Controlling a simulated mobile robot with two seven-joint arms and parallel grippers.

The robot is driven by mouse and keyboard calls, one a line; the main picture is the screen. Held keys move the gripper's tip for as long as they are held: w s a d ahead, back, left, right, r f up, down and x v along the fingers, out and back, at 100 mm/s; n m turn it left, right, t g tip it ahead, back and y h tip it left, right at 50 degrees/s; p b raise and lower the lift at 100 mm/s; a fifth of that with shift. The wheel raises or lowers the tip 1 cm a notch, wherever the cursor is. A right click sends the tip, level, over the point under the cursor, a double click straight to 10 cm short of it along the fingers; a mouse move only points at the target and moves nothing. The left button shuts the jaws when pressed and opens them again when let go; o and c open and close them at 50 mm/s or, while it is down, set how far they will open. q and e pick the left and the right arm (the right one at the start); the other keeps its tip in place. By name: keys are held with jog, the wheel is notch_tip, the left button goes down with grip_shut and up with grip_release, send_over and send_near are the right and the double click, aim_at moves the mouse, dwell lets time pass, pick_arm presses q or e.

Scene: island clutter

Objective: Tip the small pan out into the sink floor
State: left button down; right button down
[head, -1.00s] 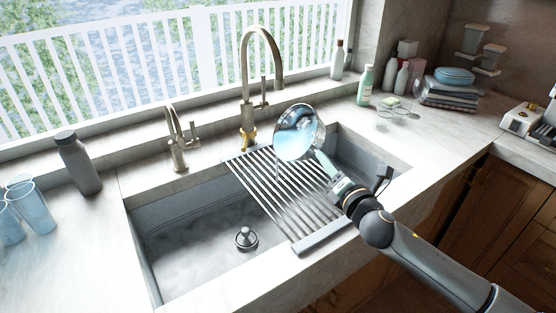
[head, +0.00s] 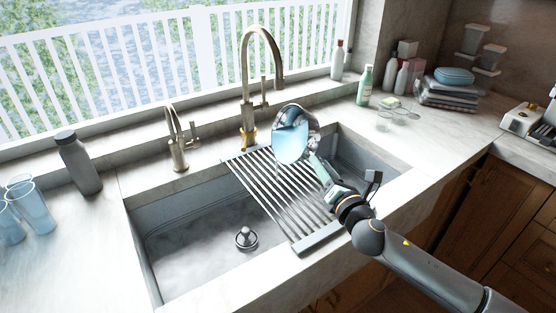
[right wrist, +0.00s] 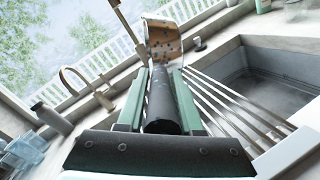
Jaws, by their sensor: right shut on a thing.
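The small pan (head: 290,138) is shiny and held up over the roll-up drying rack, near the back of the sink. It is tilted steeply on its side. My right gripper (head: 322,172) is shut on its handle; the right wrist view shows the dark handle (right wrist: 160,105) between greenish fingers, with the pan (right wrist: 163,40) beyond. I cannot tell what the pan holds. The sink floor (head: 195,248) is bare grey to the left of the rack, around a drain stopper (head: 246,238). My left gripper is out of view.
The slatted rack (head: 288,200) spans the sink's middle. A tall faucet (head: 246,100) and a small faucet (head: 178,145) stand behind. A grey bottle (head: 80,165) and blue glasses (head: 30,205) are left. The right counter front is clear.

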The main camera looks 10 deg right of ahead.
jog(key=shift+r, duration=0.3)
jog(key=shift+s+a+r+n, duration=0.1)
jog(key=shift+a+n, duration=0.4)
jog(key=shift+n, duration=0.3)
jog(key=shift+s+a+r+n+t, duration=0.15)
jog(key=shift+a+n+t, duration=0.15)
jog(key=shift+a+n, duration=0.4)
jog(key=shift+d, duration=0.1)
jog(key=shift+s+a+n, duration=0.15)
jog(key=shift+a+n, duration=0.35)
jog(key=shift+n, duration=0.5)
